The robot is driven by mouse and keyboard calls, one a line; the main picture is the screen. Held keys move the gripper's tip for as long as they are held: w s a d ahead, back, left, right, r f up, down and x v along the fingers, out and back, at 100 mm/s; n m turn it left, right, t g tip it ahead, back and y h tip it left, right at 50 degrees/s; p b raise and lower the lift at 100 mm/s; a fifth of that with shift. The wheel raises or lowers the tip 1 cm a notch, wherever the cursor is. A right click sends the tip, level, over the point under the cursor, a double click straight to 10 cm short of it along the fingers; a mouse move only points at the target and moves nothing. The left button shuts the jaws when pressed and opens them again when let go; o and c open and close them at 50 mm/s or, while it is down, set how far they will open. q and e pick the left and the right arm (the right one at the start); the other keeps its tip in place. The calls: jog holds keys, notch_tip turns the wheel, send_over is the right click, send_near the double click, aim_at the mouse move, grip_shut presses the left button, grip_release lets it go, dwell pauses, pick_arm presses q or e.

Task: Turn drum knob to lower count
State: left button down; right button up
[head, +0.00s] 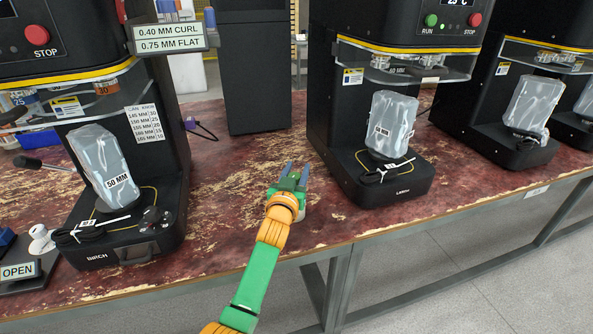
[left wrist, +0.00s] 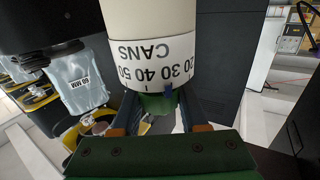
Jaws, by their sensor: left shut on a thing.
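A white drum (left wrist: 155,62) with a printed scale fills the upper middle of the left wrist view. Its letters read CANS upside down, with 20, 30, 40 and 50 beside it. A small blue mark (left wrist: 168,91) sits at the scale's lower edge, near the 30 and 40. A green knob (left wrist: 157,104) lies beneath the drum, partly hidden by the fingers. My left gripper (left wrist: 156,112) is shut on this knob, one dark finger on each side. In the head view, my left gripper (head: 291,172) is over the table between two machines; the drum cannot be made out there. My right gripper is not in view.
A black seamer (head: 160,190) with a bagged part (head: 103,165) stands left. Another seamer (head: 340,150) with a bagged part (head: 391,124) stands right, and more follow along the row. A black cabinet (head: 255,85) is behind. The worn red tabletop (head: 235,200) is mostly bare between the machines.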

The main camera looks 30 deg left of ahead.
pick_arm(q)
jog(key=shift+f, duration=0.1)
jog(key=shift+c, duration=2)
grip_release()
jog(key=shift+w, duration=0.1)
jog(key=v, duration=0.7)
jog(key=shift+p, duration=0.4)
